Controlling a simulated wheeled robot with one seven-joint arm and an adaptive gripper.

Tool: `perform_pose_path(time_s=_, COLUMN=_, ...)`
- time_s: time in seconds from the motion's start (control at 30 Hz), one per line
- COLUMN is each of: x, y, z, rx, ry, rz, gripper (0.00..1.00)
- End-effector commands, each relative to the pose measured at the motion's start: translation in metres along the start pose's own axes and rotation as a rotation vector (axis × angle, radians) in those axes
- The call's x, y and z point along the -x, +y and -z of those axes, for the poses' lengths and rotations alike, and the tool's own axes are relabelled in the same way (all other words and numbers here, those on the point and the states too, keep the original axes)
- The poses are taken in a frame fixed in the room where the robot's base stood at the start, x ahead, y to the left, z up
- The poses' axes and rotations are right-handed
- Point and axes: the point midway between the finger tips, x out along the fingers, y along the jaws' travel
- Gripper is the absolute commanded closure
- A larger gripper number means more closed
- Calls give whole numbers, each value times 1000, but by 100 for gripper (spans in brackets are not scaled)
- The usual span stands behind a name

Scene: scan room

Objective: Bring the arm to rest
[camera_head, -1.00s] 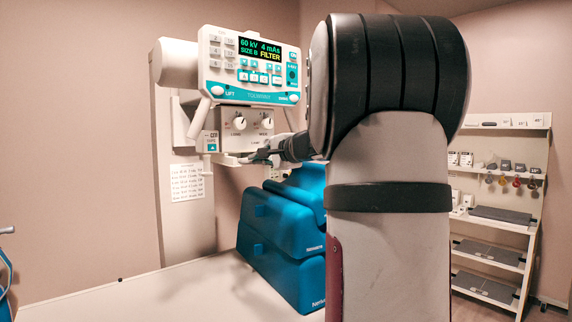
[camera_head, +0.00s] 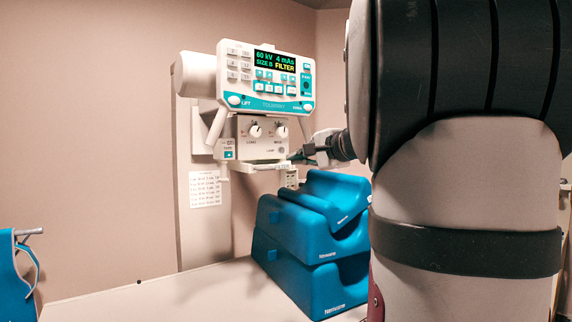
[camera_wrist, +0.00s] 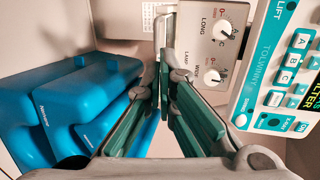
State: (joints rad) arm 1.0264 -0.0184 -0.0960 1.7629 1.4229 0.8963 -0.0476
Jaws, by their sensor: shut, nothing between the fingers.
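My gripper (camera_head: 298,156) is just below the control box, above the blue cushions, in the head view. Its fingers are shut and empty. My large arm link covers the right side of the head view. The control panel (camera_head: 268,103) with its lit display hangs on the wall column. The knob box (camera_head: 263,137) is below it. In the wrist view the knob box (camera_wrist: 212,42) and the panel (camera_wrist: 285,75) are close on the right.
Blue foam cushions (camera_head: 300,240) are stacked on the white table (camera_head: 205,285), under my gripper. A wall chart (camera_head: 205,188) hangs on the column. A blue item (camera_head: 12,275) hangs at the far left. The table's left part is clear.

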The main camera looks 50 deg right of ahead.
Motion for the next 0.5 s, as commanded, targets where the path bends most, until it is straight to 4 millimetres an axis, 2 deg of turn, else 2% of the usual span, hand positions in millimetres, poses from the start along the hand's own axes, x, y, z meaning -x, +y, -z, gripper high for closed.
perform_pose_path(time_s=0.1, x=16, y=0, z=0, rx=1, ry=1, rz=0, gripper=100)
perform_pose_path(time_s=0.2, x=23, y=0, z=0, rx=0, ry=1, rz=0, gripper=100)
perform_pose_path(time_s=0.5, x=27, y=0, z=0, rx=0, ry=-1, rz=-1, gripper=100)
